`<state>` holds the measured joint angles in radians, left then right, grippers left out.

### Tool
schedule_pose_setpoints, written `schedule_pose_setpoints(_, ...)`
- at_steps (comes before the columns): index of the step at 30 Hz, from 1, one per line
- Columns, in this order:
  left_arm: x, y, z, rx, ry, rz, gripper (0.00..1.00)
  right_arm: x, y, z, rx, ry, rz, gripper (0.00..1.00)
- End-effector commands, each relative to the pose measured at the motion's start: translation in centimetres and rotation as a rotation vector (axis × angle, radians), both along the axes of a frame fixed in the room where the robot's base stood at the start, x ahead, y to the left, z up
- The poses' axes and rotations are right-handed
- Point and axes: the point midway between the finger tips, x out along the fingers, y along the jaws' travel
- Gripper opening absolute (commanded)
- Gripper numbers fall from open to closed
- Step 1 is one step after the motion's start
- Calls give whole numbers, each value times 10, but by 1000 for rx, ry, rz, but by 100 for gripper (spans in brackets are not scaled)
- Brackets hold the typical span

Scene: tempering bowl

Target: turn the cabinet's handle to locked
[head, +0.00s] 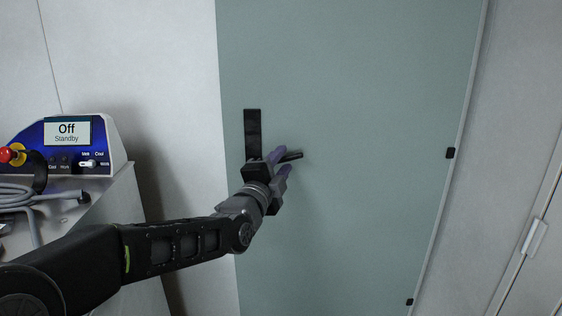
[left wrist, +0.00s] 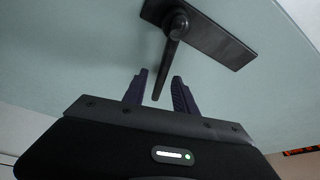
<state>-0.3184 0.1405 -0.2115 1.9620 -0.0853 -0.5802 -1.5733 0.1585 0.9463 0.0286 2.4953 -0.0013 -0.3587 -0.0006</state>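The cabinet's pale green door (head: 350,120) fills the middle of the head view. A black upright plate (head: 253,130) is mounted near its left edge, and the plate also shows in the left wrist view (left wrist: 218,42). A black lever handle (head: 294,156) points right from the plate's lower part, roughly level in the head view. My left gripper (head: 285,161) is at the lever, its purple fingers on either side of it. In the left wrist view the fingers (left wrist: 160,76) are open, with the lever (left wrist: 168,58) reaching between them and gaps visible beside it. My right gripper is out of view.
A control unit (head: 70,147) reading "Off Standby" stands on a white surface at the left, with a red knob (head: 10,155) and grey cables (head: 25,197). Black hinges (head: 450,153) sit on the door's right edge. The door right of the lever is clear.

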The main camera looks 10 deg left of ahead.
Motion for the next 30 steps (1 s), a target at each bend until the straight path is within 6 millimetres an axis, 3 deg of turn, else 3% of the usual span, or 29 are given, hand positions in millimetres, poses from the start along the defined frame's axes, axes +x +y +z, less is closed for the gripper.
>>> schedule_pose_setpoints(7, 0, 0, 0, 0, 0, 1, 32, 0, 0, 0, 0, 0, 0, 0)
schedule_pose_setpoints(19, 0, 0, 0, -1, 0, 0, 0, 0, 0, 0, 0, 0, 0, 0)
schedule_pose_setpoints(30, 0, 0, 0, -1, 0, 0, 0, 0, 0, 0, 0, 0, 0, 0)
